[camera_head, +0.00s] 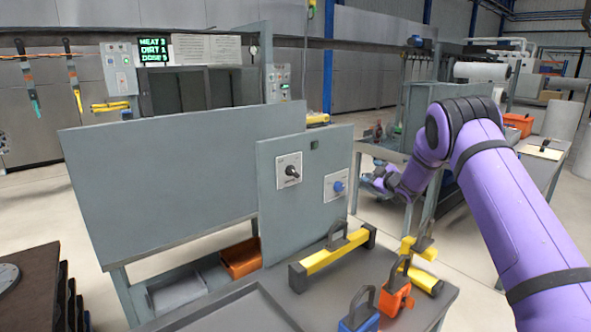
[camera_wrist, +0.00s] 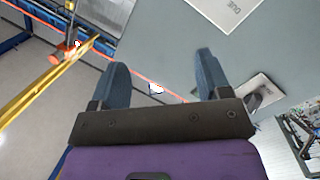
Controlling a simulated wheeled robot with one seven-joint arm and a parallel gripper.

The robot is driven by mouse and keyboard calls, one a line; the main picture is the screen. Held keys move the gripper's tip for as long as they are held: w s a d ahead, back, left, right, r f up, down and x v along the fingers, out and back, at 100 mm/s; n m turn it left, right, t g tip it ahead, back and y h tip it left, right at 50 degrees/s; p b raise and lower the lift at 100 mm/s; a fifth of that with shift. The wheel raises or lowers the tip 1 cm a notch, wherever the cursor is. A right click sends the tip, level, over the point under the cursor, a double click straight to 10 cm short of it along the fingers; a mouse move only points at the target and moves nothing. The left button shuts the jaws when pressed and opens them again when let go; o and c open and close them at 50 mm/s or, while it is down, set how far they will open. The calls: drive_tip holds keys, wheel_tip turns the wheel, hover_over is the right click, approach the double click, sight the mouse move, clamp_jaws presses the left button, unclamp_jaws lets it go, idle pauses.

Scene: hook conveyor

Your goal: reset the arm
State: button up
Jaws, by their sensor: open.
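My purple arm comes in from the right in the head view and bends down, with my gripper (camera_head: 377,181) at its far end, small and partly lost against the background there. It is in the air to the right of the grey control panel (camera_head: 268,225). In the wrist view my gripper (camera_wrist: 160,72) shows two blue-grey fingers spread wide apart. Nothing is held between them. The grey panel surface with white plates fills the upper right of the wrist view.
A grey bench (camera_head: 385,268) holds a yellow bar tool (camera_head: 335,257), an orange clamp-like piece (camera_head: 396,299) and a blue one (camera_head: 358,318). A dark table (camera_head: 35,285) stands at left. Open floor shows at far left.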

drive_tip(key=s+d+r+m+h, duration=0.2)
drive_tip(key=s+r+m+h, duration=0.1)
drive_tip(key=r, duration=0.7)
drive_tip(key=s+d+r+m+g+h, duration=0.1)
drive_tip(key=s+r+m+g+h, duration=0.15)
drive_tip(key=s+r, duration=0.7)
drive_tip(key=s+d+r+m+g+h, duration=0.1)
drive_tip(key=s+r+m+h, duration=0.4)
drive_tip(key=s, duration=0.8)
drive_tip(key=s+a+f+g+y, duration=0.1)
drive_tip(key=s+a+g, duration=0.1)
drive_tip(key=s, duration=1.2)
drive_tip(key=s+a+f+m+g+y, duration=0.1)
drive_tip(key=s+a+g, duration=0.1)
drive_tip(key=s, duration=1.1)
drive_tip(key=s+a+f+m+g+y, duration=0.1)
drive_tip(key=s+a+f+g, duration=0.1)
drive_tip(key=s, duration=1.2)
drive_tip(key=shift+s+g, duration=0.3)
drive_tip(key=shift+g, duration=0.25)
drive_tip(key=shift+f+m+y, duration=0.1)
drive_tip(key=shift+m+y, duration=0.15)
